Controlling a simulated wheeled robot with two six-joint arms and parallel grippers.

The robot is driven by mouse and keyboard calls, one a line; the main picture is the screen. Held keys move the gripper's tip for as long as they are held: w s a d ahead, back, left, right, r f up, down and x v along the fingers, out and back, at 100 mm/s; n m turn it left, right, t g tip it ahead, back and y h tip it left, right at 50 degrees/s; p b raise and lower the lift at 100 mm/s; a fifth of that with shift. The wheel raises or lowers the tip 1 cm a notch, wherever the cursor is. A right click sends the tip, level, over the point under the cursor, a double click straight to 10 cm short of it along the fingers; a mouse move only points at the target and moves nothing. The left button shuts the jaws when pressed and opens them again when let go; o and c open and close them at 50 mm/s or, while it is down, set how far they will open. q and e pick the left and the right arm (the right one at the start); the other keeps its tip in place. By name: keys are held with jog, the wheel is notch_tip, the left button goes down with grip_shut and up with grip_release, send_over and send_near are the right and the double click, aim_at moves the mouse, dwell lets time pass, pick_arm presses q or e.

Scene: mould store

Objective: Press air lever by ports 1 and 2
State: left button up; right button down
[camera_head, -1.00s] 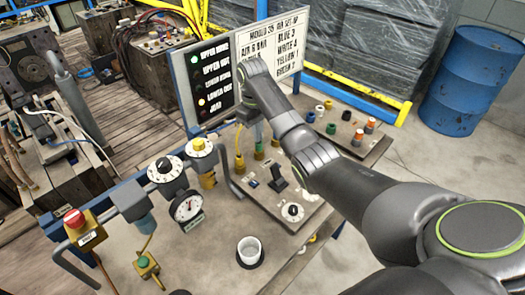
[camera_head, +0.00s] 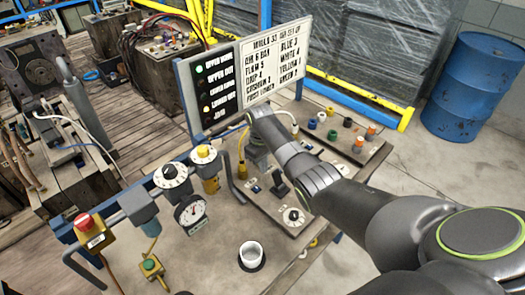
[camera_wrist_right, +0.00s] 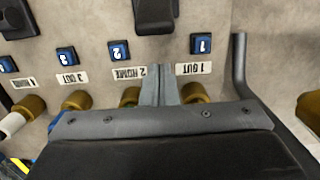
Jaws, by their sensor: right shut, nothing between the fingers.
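The black air lever (camera_head: 279,187) stands on the sloped port panel. In the right wrist view the lever (camera_wrist_right: 155,15) shows upside down at the top edge, between blue tag 1 (camera_wrist_right: 201,44) and blue tag 2 (camera_wrist_right: 119,50). Below are the labels "1 OUT" (camera_wrist_right: 193,69) and "2 HOME" (camera_wrist_right: 129,74), with brass port 1 (camera_wrist_right: 196,93) and partly covered port 2 (camera_wrist_right: 130,96). My right gripper (camera_head: 259,163) is over the port row; its fingers (camera_wrist_right: 158,84) are shut and empty, apart from the lever in the picture. Contact with the panel cannot be told. My left gripper is out of view.
A bent grey bar (camera_wrist_right: 240,65) stands beside port 1. The indicator board (camera_head: 209,85) rises behind, with green and orange lamps lit.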

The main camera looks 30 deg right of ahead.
aim_at(278, 181)
jog(key=shift+s+d+r+p, duration=0.25)
jog(key=shift+s+r+p, duration=0.25)
jog(key=shift+s, duration=0.1)
jog(key=shift+s+d+r+p, duration=0.25)
jog(key=shift+s+r+p, duration=0.2)
jog(key=shift+s+p, duration=0.1)
jog(key=shift+s+d, duration=0.15)
jog(key=shift+s, duration=0.25)
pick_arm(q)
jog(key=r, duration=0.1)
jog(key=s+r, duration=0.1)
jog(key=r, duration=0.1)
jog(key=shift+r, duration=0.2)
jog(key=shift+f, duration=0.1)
